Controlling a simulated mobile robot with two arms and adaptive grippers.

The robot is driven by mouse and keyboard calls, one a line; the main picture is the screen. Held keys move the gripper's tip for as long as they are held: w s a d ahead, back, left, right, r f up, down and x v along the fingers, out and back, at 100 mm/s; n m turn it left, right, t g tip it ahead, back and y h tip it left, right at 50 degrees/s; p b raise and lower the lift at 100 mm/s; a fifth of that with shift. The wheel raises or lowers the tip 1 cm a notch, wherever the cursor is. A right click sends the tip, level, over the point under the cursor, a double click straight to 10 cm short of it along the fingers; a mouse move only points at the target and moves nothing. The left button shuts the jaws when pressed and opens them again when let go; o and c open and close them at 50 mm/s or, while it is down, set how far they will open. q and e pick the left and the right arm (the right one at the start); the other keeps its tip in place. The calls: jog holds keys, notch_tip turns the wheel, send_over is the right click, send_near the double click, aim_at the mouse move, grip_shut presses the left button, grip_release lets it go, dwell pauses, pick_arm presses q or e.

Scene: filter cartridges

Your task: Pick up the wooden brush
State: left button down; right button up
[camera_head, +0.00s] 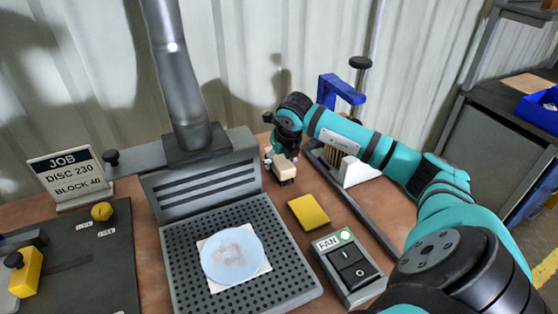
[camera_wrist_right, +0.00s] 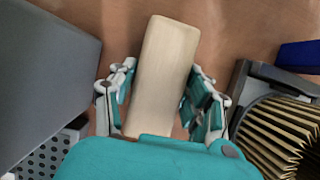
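The wooden brush shows as a pale wooden block (camera_wrist_right: 162,75) between the two fingers of my right gripper (camera_wrist_right: 160,105) in the right wrist view. The fingers stand apart on either side of it, with narrow gaps visible, so the gripper looks open around it. In the head view the brush (camera_head: 285,168) is at the back of the table, directly under my right gripper (camera_head: 282,155); its dark lower end is near the tabletop. My left gripper is not in view.
A grey extraction hood (camera_head: 200,185) and perforated plate with a pale blue disc (camera_head: 232,254) stand left of the brush. A yellow block (camera_head: 309,212) and FAN switch box (camera_head: 347,266) lie in front. A pleated filter (camera_wrist_right: 275,135) is close on the right.

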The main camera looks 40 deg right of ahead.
jog(key=c, duration=0.7)
jog(key=shift+c, duration=0.2)
jog(key=shift+r, duration=0.1)
